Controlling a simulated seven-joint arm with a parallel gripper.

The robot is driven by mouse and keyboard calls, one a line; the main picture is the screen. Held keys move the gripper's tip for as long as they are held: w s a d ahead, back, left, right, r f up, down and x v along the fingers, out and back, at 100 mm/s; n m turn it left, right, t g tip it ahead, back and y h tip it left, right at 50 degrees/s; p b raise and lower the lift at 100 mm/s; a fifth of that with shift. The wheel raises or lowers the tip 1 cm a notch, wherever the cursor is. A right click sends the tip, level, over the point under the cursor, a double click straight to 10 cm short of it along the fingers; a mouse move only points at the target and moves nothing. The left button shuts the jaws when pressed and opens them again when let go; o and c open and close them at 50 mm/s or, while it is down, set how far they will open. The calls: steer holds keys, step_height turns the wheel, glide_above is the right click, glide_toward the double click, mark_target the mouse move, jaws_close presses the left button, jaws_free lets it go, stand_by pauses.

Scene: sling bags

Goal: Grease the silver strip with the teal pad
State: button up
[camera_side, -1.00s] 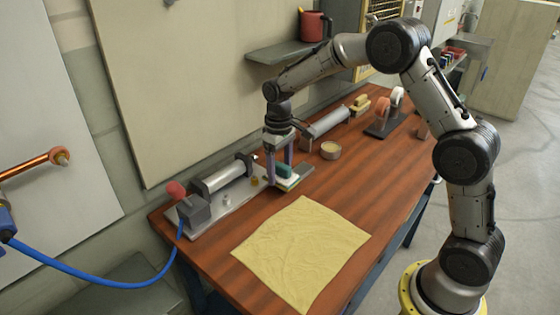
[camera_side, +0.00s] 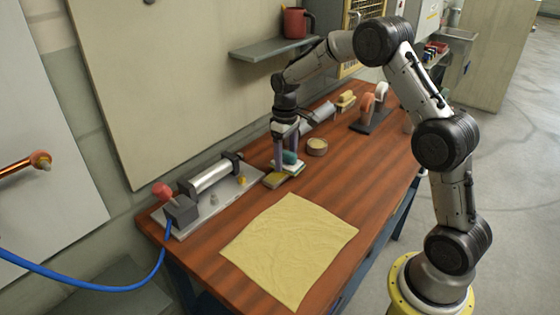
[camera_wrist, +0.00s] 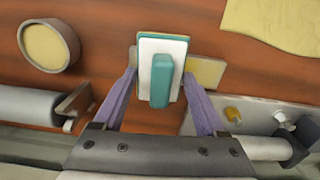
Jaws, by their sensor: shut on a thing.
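The teal pad (camera_side: 290,157) has a pale flat base and a teal grip; it also shows in the wrist view (camera_wrist: 161,84). My gripper (camera_wrist: 160,66) is shut on it, with a purple finger on each side. In the side view my gripper (camera_side: 286,158) points down over the bench, right of the silver fixture. That fixture has a flat silver-grey plate (camera_side: 236,194) and a shiny cylinder (camera_side: 210,177). I cannot tell which part is the silver strip. A yellowish flat piece (camera_side: 275,180) lies below the pad; I cannot tell whether they touch.
A round tin (camera_side: 317,146) stands right of my gripper. A yellow cloth (camera_side: 290,250) covers the bench front. A second cylinder (camera_side: 320,114), a yellow block (camera_side: 346,100) and a tape holder (camera_side: 371,120) are farther back. A red knob (camera_side: 162,190) and blue hose are at left.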

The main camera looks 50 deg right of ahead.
mark_target(269, 180)
steer(key=shift+d, duration=2)
steer(key=shift+a, duration=5.9)
steer(key=shift+a+r, duration=0.15)
steer(key=shift+r, duration=0.45)
steer(key=shift+a+r, duration=0.15)
steer(key=shift+r, duration=3.35)
